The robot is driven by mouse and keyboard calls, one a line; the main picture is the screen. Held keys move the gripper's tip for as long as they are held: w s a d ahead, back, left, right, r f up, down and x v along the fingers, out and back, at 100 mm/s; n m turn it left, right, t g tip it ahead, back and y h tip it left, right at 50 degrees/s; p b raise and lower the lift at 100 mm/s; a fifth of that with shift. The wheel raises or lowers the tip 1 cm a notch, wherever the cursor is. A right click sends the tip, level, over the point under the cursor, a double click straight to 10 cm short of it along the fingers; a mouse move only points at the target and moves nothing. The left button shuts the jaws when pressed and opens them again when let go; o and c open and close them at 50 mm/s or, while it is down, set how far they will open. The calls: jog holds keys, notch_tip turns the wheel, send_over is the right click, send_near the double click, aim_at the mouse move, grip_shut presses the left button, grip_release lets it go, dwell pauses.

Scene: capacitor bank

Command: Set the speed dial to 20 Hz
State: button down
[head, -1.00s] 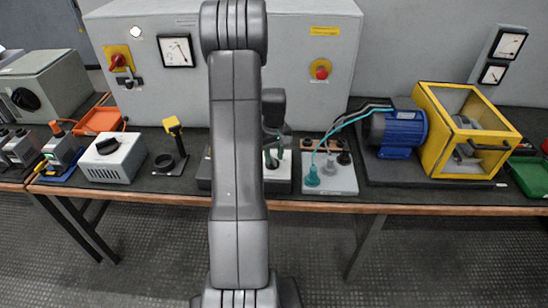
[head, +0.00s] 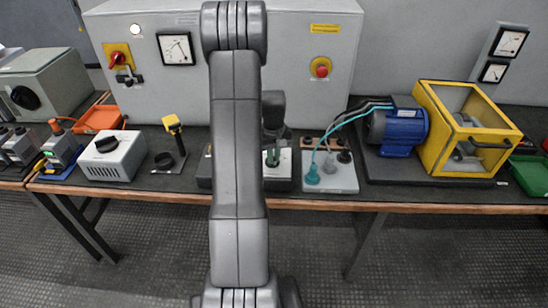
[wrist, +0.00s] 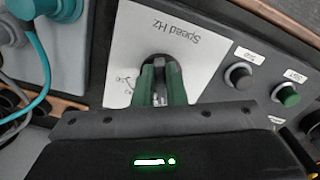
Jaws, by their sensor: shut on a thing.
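The speed dial (wrist: 159,62) is a dark round knob on a pale panel (wrist: 199,70) marked "Speed Hz", upside down in the wrist view. My gripper (wrist: 160,84) has its green fingers closed on the knob, hiding most of it. Part of the scale shows left of the fingers, but its numbers and the pointer cannot be read. In the head view my gripper (head: 272,158) is over the dial's control box (head: 284,169), partly behind my arm.
Two push buttons, black (wrist: 238,75) and green (wrist: 287,95), sit beside the dial. A socket box (head: 340,181) with teal leads stands right of the control box, then a blue motor (head: 399,128) and a yellow guard frame (head: 472,184). A panel meter (head: 176,49) is behind.

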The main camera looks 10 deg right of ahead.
jog(key=shift+a+m+b, duration=0.15)
jog(key=shift+m+b, duration=0.25)
jog(key=shift+m, duration=0.8)
jog(key=c, duration=1.5)
grip_release()
jog(key=shift+r, duration=0.1)
notch_tip(320, 180, up, 14)
jog(key=shift+f, duration=0.2)
jog(key=shift+f, duration=0.1)
notch_tip(320, 180, down, 14)
jog(key=shift+r, duration=0.2)
jog(key=shift+r, duration=0.1)
